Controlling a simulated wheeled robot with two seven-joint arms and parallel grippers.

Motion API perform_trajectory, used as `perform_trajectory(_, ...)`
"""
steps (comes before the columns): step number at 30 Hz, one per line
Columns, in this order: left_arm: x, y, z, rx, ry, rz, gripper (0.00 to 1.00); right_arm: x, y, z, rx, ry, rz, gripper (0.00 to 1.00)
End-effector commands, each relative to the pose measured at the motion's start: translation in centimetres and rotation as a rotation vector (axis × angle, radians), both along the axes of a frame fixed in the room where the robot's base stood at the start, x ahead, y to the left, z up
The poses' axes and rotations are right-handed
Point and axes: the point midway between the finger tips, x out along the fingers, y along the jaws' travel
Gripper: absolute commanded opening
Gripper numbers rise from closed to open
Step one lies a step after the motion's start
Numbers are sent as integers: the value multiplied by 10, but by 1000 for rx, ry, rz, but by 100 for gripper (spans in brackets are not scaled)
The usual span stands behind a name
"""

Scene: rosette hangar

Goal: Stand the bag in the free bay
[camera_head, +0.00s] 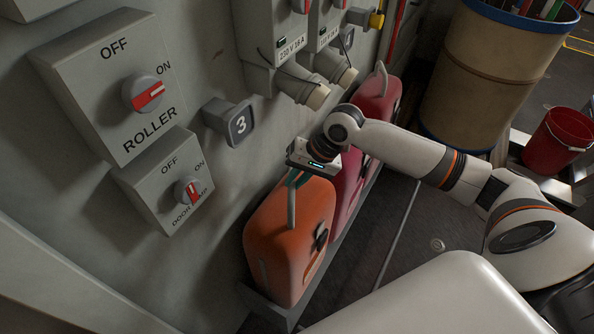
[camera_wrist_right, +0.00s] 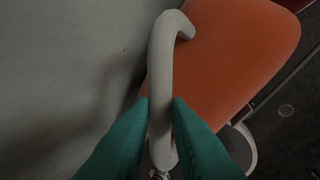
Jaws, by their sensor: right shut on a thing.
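The orange bag (camera_head: 290,240) stands upright at the near end of a low rack along the wall, under the number 3 plate (camera_head: 240,126). My right gripper (camera_head: 295,183) is above it, shut on its pale handle. In the right wrist view the teal fingers (camera_wrist_right: 160,130) close on both sides of the grey handle (camera_wrist_right: 161,70), with the orange bag (camera_wrist_right: 225,50) beyond. A crimson bag (camera_head: 347,190) and a red bag (camera_head: 378,98) stand farther along the row. My arm hides part of the crimson bag. My left gripper is not in view.
Switch boxes marked ROLLER (camera_head: 110,85) and DOOR LAMP (camera_head: 165,180) are on the wall, with sockets (camera_head: 316,95) hanging low above the row. A large tan drum (camera_head: 490,75) and a red bucket (camera_head: 562,140) stand at the far right. Dark floor lies right of the rack.

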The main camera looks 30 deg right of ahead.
Motion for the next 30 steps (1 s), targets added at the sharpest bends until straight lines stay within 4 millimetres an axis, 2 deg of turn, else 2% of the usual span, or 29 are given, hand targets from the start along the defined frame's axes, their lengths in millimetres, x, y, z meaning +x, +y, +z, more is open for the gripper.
perform_trajectory(1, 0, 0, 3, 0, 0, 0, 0, 4, 2, 2, 12, -16, -2, 0)
perform_trajectory(5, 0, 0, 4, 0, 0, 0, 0, 4, 2, -12, 12, -16, -2, 0)
perform_trajectory(9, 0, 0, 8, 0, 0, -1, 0, 8, 3, -18, 10, -21, -1, 0)
perform_trajectory(16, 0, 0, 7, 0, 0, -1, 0, 8, 3, -21, 7, -22, -1, 0)
perform_trajectory(17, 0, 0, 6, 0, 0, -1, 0, 2, 1, -32, -5, 4, 0, 19)
perform_trajectory(20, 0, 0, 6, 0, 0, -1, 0, 2, 1, -32, -5, 4, 0, 36)
perform_trajectory(30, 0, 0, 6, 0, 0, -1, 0, 1, 0, -29, -2, 4, 0, 38)
